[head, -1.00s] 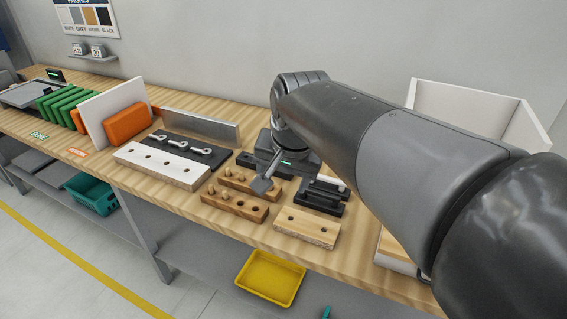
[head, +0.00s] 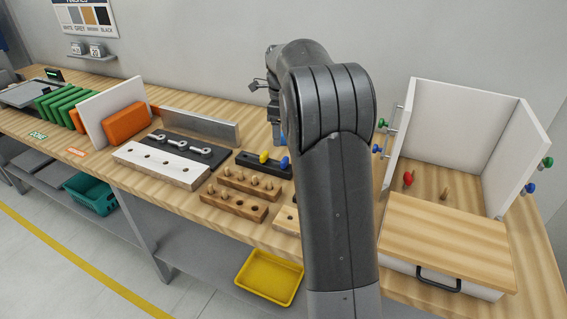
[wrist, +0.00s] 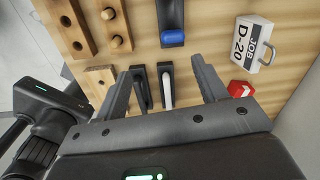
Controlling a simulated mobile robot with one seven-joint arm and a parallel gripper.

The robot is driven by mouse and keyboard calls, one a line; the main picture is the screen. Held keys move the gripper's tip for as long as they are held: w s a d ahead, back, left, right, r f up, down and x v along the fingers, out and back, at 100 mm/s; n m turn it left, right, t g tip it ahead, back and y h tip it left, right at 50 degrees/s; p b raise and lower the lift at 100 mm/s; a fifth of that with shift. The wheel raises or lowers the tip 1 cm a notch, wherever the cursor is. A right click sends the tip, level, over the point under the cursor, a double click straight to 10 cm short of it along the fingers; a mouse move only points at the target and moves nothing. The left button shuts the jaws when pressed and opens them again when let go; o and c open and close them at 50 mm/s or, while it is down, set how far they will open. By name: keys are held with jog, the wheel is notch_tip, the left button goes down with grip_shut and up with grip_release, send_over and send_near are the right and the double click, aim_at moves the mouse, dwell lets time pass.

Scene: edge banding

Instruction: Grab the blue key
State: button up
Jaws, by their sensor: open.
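A blue rounded piece, likely the blue key (head: 284,163), sits in a long black holder beside a yellow piece (head: 263,157), partly hidden by my arm. In the wrist view, a blue rounded end (wrist: 173,38) shows on a black holder beyond my fingertips. In the head view my arm hides most of my gripper.
A white cabinet (head: 440,115) with open doors and colored knobs stands at right; a red knob (head: 408,178) is inside. Wooden peg blocks (head: 232,205) lie left of my arm. The wrist view shows a D-20 job box (wrist: 252,45) and narrow black holders (wrist: 140,88).

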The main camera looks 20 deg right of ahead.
aim_at(284, 158)
jog(key=shift+w+d+f+m, duration=0.3)
jog(key=shift+w+f+m, duration=0.2)
jog(key=shift+f, duration=0.15)
jog(key=shift+w+d+f+m, duration=0.25)
jog(key=shift+w+f+m, duration=0.2)
jog(key=shift+f, duration=0.15)
notch_tip(284, 158, down, 5)
jog(key=shift+f, duration=0.1)
jog(key=shift+d+f, duration=0.2)
jog(key=shift+f, duration=1.1)
jog(key=shift+d+f, duration=0.15)
jog(key=shift+f, duration=1.1)
jog(key=shift+c, duration=0.5)
jog(key=c, duration=1)
jog(key=shift+o, duration=0.2)
